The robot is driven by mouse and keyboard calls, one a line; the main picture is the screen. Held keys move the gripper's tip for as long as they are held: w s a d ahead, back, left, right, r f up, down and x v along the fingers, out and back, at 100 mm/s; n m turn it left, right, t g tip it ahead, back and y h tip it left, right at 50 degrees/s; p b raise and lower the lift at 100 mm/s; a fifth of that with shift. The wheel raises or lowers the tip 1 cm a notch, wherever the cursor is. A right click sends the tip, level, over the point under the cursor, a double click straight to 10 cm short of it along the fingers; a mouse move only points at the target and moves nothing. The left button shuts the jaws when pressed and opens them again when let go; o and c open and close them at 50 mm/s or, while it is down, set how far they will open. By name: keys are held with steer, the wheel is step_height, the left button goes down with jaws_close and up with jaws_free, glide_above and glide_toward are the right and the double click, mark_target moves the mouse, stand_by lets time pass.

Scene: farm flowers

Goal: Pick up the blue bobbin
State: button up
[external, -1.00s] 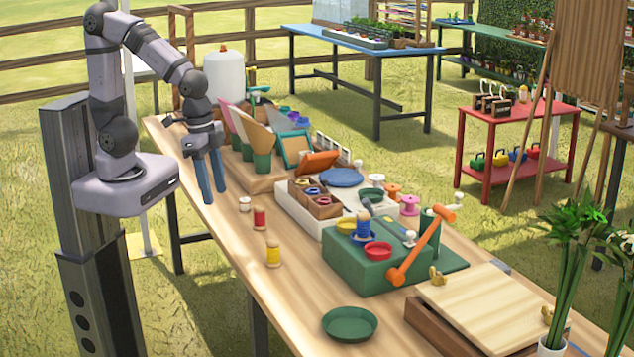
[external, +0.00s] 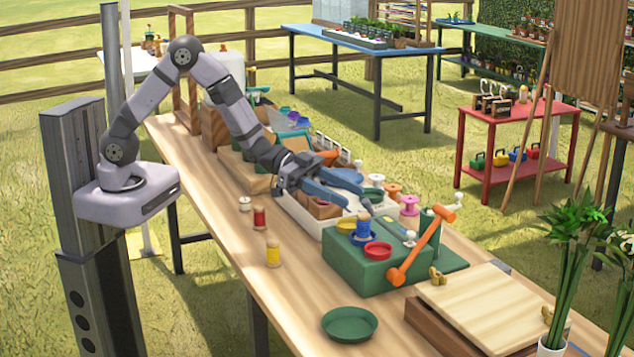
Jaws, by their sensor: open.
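The blue bobbin (external: 363,226) stands upright on the green box (external: 340,268), in or on a small blue dish (external: 363,240). A red dish (external: 377,251) sits just in front of it on the same box. My gripper (external: 352,195) has blue fingers stretched out to the right over the white tray. It is open and empty, above and slightly left of the bobbin and apart from it. The fingers hide part of the tray.
An orange-handled lever (external: 423,247) rises at the box's right side. Red (external: 259,218) and yellow (external: 273,253) spools stand on the table to the left. A white tray (external: 312,222) with small compartments lies behind the box. Bare table lies around the green plate (external: 350,324).

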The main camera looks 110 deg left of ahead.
steer(key=shift+d+f+m+t+h, duration=0.15)
steer(key=shift+d+m+t+h, duration=0.2)
steer(key=shift+h, duration=0.55)
steer(key=shift+s+d+t+h, duration=0.1)
steer(key=shift+s+t+h, duration=0.2)
steer(key=shift+h, duration=0.3)
glide_toward(364, 220)
steer(key=shift+w+f+h, duration=0.15)
steer(key=shift+w+f, duration=0.1)
steer(key=shift+w, duration=0.25)
steer(key=shift+w+f+h, duration=0.15)
steer(key=shift+w+f, duration=0.05)
steer(key=shift+w, duration=0.3)
steer(key=shift+w+d+m, duration=0.25)
steer(key=shift+w, duration=0.4)
steer(key=shift+p+x, duration=1.35)
steer(key=shift+x, duration=1.6)
steer(key=shift+w+a+f, duration=0.1)
steer(key=shift+a, duration=0.1)
steer(key=c, duration=1.1)
